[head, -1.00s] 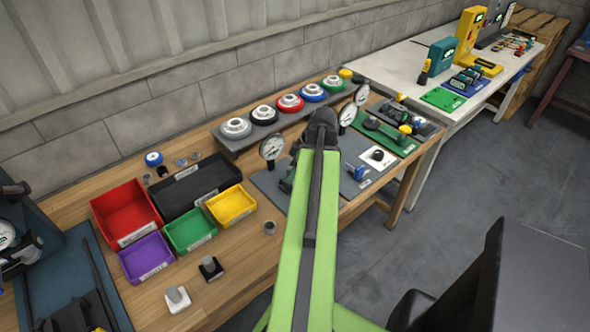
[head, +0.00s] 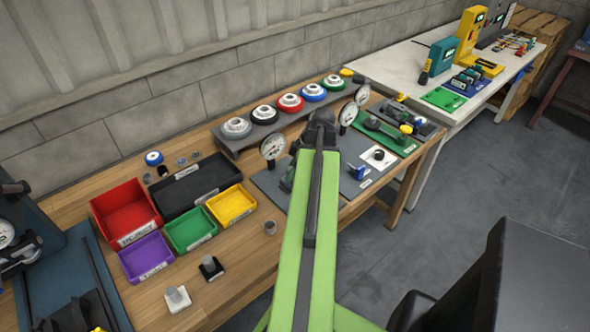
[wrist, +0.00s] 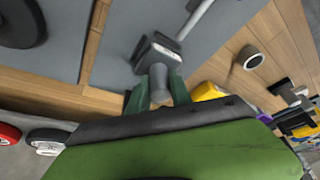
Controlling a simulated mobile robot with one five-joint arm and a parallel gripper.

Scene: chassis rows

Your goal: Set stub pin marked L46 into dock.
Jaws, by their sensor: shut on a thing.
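My gripper (wrist: 158,99) has its two green fingers shut on a grey cylindrical stub pin (wrist: 158,80) in the wrist view. Just beyond the fingers, a dark square block with a pale edge (wrist: 153,50) adjoins the pin over the grey mat; I cannot tell whether it is part of the pin or a separate dock. No L46 mark is legible. In the head view my green arm hides the pin and most of the gripper. Two other grey pins stand on the bench front, one on a black block (head: 210,267) and one on a white block (head: 177,298).
A dial gauge (head: 273,148) stands close left of my arm on the grey mat (head: 268,182). Red (head: 125,208), black, purple, green and yellow bins fill the bench's left. A grey cup (head: 270,228) stands near the front edge. A white plate with a black knob (head: 379,155) lies right.

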